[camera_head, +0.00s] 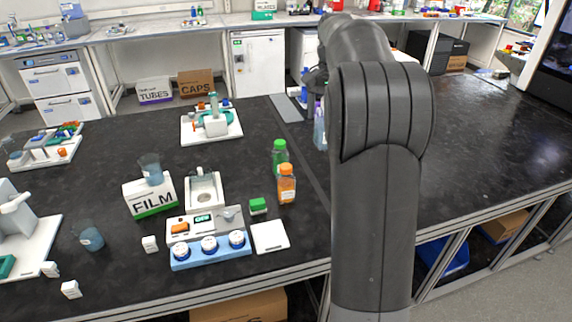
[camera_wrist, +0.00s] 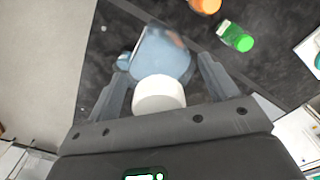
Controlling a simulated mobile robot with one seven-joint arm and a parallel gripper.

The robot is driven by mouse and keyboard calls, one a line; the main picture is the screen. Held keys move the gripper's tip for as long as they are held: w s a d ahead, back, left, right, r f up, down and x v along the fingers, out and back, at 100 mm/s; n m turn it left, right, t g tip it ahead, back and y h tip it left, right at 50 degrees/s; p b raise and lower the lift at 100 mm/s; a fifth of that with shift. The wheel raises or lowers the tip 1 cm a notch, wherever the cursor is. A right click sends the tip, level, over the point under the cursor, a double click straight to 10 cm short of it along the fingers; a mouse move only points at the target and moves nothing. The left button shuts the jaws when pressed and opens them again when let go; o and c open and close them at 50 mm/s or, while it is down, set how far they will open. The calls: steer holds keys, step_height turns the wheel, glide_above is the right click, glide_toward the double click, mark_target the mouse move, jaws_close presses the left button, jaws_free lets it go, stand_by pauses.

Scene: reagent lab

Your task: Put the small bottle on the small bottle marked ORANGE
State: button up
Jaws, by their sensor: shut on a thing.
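In the wrist view my gripper (camera_wrist: 165,64) is shut on a bottle (camera_wrist: 159,93) with a round white cap and a translucent pale-blue body, one finger on each side. In the head view my arm hides most of the gripper; a pale-blue bottle (camera_head: 320,132) shows partly beside the arm, and I cannot tell if it is the held one. An orange bottle (camera_head: 287,188) stands upright on the black bench, and its orange top shows in the wrist view (camera_wrist: 205,5). I cannot read any marking on it.
A green bottle (camera_head: 280,157) stands just behind the orange one. A small green-topped box (camera_head: 258,206), a white pad (camera_head: 269,237) and a blue rack (camera_head: 210,250) with white-capped jars lie in front. A FILM box (camera_head: 151,196) is left. The bench right of my arm is clear.

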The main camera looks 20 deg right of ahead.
steer(key=w+a+f, duration=0.7)
steer(key=a+f, duration=0.2)
steer(key=f, duration=0.1)
steer(key=shift+w+a+f, duration=0.15)
steer(key=shift+f, duration=0.2)
steer(key=shift+f, duration=0.15)
steer(key=o, duration=1.2)
steer(key=shift+o, duration=0.2)
